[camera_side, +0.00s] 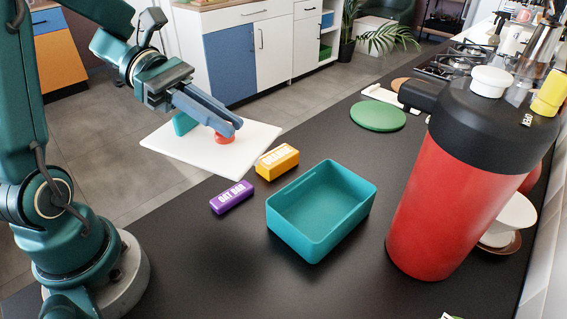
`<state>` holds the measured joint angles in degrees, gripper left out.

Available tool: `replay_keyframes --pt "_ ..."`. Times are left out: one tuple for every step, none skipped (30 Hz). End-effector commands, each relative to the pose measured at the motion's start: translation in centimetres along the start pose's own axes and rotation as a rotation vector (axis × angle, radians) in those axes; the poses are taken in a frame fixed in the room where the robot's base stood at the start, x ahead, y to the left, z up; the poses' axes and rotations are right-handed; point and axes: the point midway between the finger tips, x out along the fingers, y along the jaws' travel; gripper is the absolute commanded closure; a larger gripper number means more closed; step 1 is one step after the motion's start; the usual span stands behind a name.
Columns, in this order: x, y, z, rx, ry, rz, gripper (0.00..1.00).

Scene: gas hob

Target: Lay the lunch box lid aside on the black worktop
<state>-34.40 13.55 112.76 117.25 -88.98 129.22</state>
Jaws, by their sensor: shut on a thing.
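The lunch box lid (200,154) is a flat white rectangular panel with a red round knob (225,138). My gripper (230,131) is at the knob, shut on the lid, at the upper left. The lid looks roughly level and overlaps the worktop's far left edge in the picture; it appears held in the air. A small teal piece shows at the fingers above it; I cannot tell what it belongs to. The teal lunch box (287,232) stands open and empty on the black worktop (225,270), right of the lid and apart from it.
A purple oat bar (232,197) and an orange box (277,162) lie between lid and lunch box. A tall red flask (440,210) with a black top stands at right. A green disc (378,115) lies behind. The worktop's front left is clear.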

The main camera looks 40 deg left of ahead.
Motion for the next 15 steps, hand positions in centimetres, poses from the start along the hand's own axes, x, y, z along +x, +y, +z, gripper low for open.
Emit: replay_keyframes --pt "0.0 -0.6 -0.8 0.021 -0.003 -0.071 1.00" --pt "0.0 -1.0 -1.2 0.038 -0.002 -0.110 1.00" --pt "-0.1 -1.4 -1.8 0.057 -0.002 -0.157 1.00" --pt "-0.2 -1.8 -2.2 0.071 -0.002 -0.188 1.00" --pt "-0.3 -2.0 -2.6 0.081 -0.002 -0.213 1.00" --pt "-0.5 -2.3 -3.1 0.093 -0.003 -0.242 1.00" --pt "-0.5 -2.5 -3.4 0.101 -0.002 -0.259 1.00" --pt "-0.6 -2.6 -3.7 0.107 -0.002 -0.271 1.00" --pt "-0.7 -2.8 -4.1 0.113 -0.001 -0.283 1.00" --pt "-0.7 -2.9 -4.3 0.116 -0.001 -0.290 1.00" --pt "-0.7 -3.0 -4.5 0.119 -0.001 -0.295 1.00" --pt "-0.5 -3.1 -4.7 0.121 -0.002 -0.300 1.00" --pt "-0.2 -3.3 -4.8 0.121 -0.003 -0.303 1.00" --pt "0.2 -3.5 -4.9 0.123 -0.002 -0.304 1.00" --pt "0.8 -3.8 -5.0 0.122 -0.003 -0.308 1.00"
